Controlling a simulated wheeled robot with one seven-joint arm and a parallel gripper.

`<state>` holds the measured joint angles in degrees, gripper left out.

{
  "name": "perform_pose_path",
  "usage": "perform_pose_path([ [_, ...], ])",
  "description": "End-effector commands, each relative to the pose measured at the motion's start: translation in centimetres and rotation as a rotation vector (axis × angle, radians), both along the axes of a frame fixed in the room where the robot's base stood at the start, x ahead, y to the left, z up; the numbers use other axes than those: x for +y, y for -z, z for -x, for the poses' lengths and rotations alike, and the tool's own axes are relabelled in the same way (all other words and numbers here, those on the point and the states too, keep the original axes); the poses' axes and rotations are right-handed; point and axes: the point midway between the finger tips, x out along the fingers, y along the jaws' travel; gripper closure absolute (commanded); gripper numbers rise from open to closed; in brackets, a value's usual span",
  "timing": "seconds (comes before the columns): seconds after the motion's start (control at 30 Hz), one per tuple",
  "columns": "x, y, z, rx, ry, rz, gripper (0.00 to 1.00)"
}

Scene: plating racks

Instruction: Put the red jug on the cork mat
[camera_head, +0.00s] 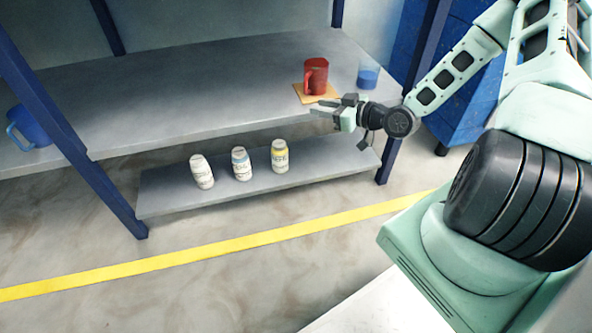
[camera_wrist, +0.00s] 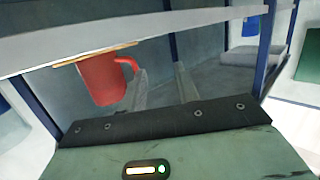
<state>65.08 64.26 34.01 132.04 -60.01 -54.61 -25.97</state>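The red jug (camera_head: 316,75) stands upright on the cork mat (camera_head: 302,97), on the upper grey shelf. My gripper (camera_head: 325,106) is just in front of the mat, near the shelf's front edge. In the wrist view, which looks upside down, my gripper (camera_wrist: 161,70) has its two fingers apart with nothing between them. There the jug (camera_wrist: 99,80) is left of the fingers, with its handle close to the left finger. A thin edge of the mat (camera_wrist: 72,62) shows too.
A blue see-through cup (camera_head: 368,76) stands right of the mat. Several white bottles (camera_head: 241,164) stand on the lower shelf (camera_head: 165,205). The middle of the upper shelf (camera_head: 190,90) is clear.

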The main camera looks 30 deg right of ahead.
Motion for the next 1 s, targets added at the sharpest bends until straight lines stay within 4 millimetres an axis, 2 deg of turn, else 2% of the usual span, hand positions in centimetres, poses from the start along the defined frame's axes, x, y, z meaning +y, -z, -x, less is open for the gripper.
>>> perform_pose_path([
  [0.03, 2.6, 0.0, -0.4, 0.078, -0.065, 0.050, 0.69],
  [0.13, 6.7, 0.5, -0.2, 0.260, -0.154, 0.151, 0.69],
  [0.23, 10.3, 0.3, 0.9, 0.423, -0.210, 0.253, 0.69],
  [0.37, 14.5, -1.0, 3.3, 0.605, -0.245, 0.382, 0.69],
  [0.47, 17.5, -2.7, 5.9, 0.721, -0.248, 0.469, 0.69],
  [0.57, 20.3, -4.9, 9.2, 0.822, -0.237, 0.541, 0.69],
  [0.73, 24.5, -8.9, 16.5, 0.967, -0.210, 0.619, 0.69],
  [0.9, 26.9, -12.1, 23.8, 1.082, -0.201, 0.646, 0.69],
  [1.0, 27.5, -13.2, 26.8, 1.129, -0.203, 0.649, 0.69],
])
